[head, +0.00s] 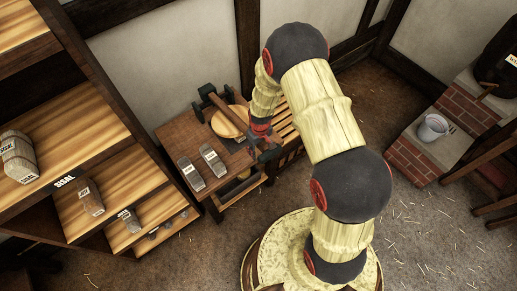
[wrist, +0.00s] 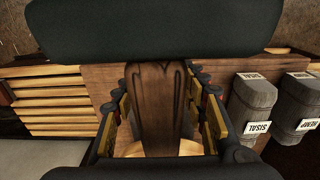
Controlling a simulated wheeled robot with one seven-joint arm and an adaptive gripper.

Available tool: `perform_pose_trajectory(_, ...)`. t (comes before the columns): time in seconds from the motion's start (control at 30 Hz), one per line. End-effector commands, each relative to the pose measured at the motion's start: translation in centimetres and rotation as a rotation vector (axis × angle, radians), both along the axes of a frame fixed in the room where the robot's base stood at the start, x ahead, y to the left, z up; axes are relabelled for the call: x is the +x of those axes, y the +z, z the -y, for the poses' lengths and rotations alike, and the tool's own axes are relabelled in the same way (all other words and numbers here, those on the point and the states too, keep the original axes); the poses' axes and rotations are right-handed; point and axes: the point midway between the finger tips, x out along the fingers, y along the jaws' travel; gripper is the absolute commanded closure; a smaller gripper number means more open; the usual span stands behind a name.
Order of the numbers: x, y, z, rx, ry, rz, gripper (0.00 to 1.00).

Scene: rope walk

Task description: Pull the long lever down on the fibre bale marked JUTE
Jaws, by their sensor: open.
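A long brown wooden lever (head: 232,116) slants over a pale round wooden plate (head: 229,123) on the small work table. In the wrist view the lever (wrist: 158,105) runs between my fingers, with the pale plate (wrist: 185,147) beneath it. My gripper (head: 264,140) is at the lever's near end in the head view; in the wrist view my gripper (wrist: 160,90) is open, its fingers on either side of the lever with gaps showing.
Two grey bales lie on the table (head: 176,133); the wrist view labels them SISAL (wrist: 252,105) and HEMP (wrist: 299,100). A shelf (head: 80,120) with more bales stands left. A slatted wooden rack (head: 286,120) adjoins the table. A bucket (head: 433,128) stands on brickwork at right.

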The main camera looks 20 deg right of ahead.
Motion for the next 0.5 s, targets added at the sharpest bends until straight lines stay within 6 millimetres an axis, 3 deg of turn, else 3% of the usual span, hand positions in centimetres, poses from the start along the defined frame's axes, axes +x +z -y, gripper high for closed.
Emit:
perform_pose_trajectory(0.33,0.1,0.5,0.0,0.000,0.000,0.002,0.56)
perform_pose_trajectory(0.5,0.1,2.8,0.0,0.000,0.001,0.004,0.56)
